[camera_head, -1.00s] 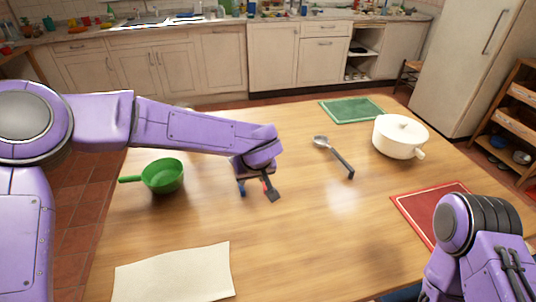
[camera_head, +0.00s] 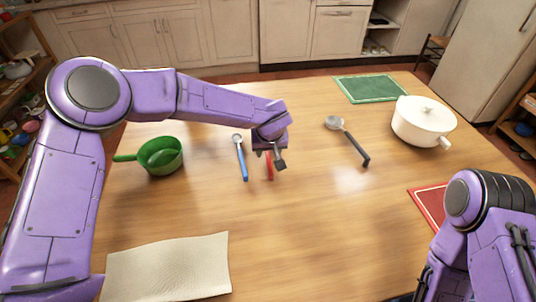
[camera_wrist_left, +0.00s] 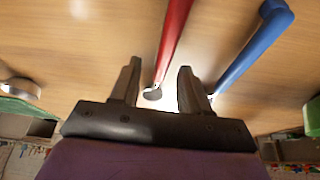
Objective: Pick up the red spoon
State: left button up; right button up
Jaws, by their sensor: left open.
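The red spoon (camera_head: 269,167) lies on the wooden table, partly hidden by my left gripper (camera_head: 269,156) in the head view. In the left wrist view, its red handle (camera_wrist_left: 173,38) runs up and its small metal end lies between the two fingers. My left gripper (camera_wrist_left: 160,68) is open and empty, above the red spoon. I cannot tell whether it touches the spoon. My right arm is at the lower right of the head view, but its gripper is out of sight.
A blue-handled spoon (camera_head: 241,160) lies close left of the red one; its handle (camera_wrist_left: 258,44) shows in the wrist view. A dark-handled spoon (camera_head: 349,142), white pot (camera_head: 423,122), green pan (camera_head: 160,155), green mat (camera_head: 370,89), red mat (camera_head: 428,208) and cloth (camera_head: 168,268) lie around.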

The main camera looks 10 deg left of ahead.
pick_arm(q)
jog(key=shift+f+p, duration=0.35)
jog(key=shift+p, duration=0.2)
dwell(0.8)
grip_shut()
